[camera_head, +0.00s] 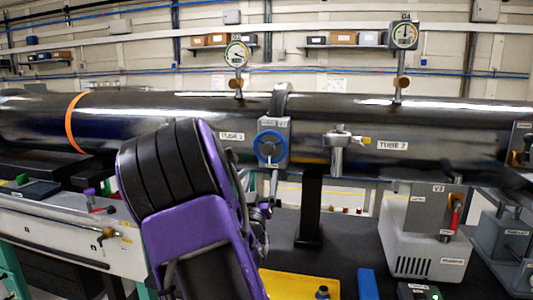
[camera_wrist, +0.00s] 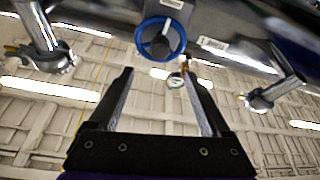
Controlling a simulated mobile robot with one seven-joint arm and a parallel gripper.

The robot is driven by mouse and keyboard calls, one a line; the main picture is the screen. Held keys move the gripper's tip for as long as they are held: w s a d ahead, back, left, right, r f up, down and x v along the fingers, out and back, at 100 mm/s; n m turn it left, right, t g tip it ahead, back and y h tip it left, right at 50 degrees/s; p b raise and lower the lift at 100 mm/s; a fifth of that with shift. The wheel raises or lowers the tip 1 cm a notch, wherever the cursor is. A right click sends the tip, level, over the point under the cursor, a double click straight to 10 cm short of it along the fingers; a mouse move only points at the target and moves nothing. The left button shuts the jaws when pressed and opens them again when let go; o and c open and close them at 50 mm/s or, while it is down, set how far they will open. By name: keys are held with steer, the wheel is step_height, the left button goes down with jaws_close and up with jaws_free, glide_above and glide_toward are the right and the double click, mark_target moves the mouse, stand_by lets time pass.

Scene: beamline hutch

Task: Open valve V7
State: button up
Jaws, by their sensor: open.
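No label clearly reading V7 is legible, so I cannot tell which valve it is. A blue handwheel (camera_head: 270,146) sits on a grey block on the dark pipe, between the labels TUBE 1 and TUBE 2. It also shows in the wrist view (camera_wrist: 160,38), beyond the fingertips and roughly centred between them. My gripper (camera_wrist: 160,70) is open and empty, apart from the wheel. In the head view my purple arm hides most of the gripper. A brass-handled steel fitting (camera_head: 340,141) stands right of the wheel. A red lever (camera_head: 455,214) is on a grey pump unit.
The pipe (camera_head: 60,118) spans the view, with an orange band and two dial gauges (camera_head: 237,54) (camera_head: 404,34) above. A white bench (camera_head: 60,245) with small handles stands left. The grey pump unit (camera_head: 408,245) stands right. Blue and yellow items lie on the dark surface below.

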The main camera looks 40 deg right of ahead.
mark_target(268, 151)
steer(key=p+x, duration=0.1)
steer(key=x, duration=1.1)
jaws_close()
